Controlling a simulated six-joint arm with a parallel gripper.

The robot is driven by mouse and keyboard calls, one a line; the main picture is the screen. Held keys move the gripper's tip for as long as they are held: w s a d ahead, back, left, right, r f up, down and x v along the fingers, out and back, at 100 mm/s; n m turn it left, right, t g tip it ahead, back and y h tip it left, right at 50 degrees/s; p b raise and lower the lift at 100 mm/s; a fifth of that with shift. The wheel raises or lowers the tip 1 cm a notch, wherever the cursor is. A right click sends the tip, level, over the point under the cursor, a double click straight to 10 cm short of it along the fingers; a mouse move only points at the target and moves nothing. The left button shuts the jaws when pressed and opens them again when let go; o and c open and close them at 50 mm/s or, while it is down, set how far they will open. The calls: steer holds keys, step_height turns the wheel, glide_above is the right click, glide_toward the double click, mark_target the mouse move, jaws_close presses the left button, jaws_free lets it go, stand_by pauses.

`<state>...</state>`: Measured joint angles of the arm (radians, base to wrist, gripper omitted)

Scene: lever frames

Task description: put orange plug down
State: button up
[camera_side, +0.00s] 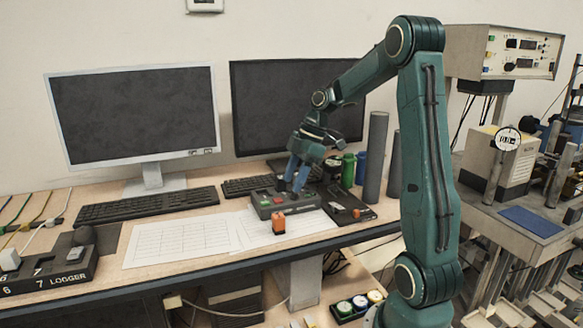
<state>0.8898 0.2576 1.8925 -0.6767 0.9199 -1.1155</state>
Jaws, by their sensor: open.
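The orange plug (278,222) stands on the desk, on or at the edge of a white paper sheet, just in front of a grey control box (262,207). A small orange piece (356,213) also shows on a black device to the right. My gripper (291,187), with blue fingers, points down over the control box, above and slightly right of the orange plug. It is open and apart from the plug. Whether the fingertips touch the box's top cannot be told.
Two monitors (135,112) and keyboards (150,204) stand behind. The black device (343,200), a grey cylinder (375,155) and green and blue bottles (348,170) crowd the right. Printed sheets (180,240) lie flat at the left. The desk's front edge (200,267) is close to the plug.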

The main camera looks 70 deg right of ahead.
stand_by(0.5)
steer(key=a+r+m+h, duration=0.15)
steer(key=a+r, duration=0.25)
steer(key=a, duration=0.4)
steer(key=s+a+r+m+t+h, duration=0.1)
steer(key=s+a+m, duration=0.6)
steer(key=s+a, duration=0.7)
steer(key=shift+s+a+r+t+h, duration=0.15)
steer(key=shift+s+r+t+h, duration=0.2)
steer(key=shift+s+r+t, duration=0.25)
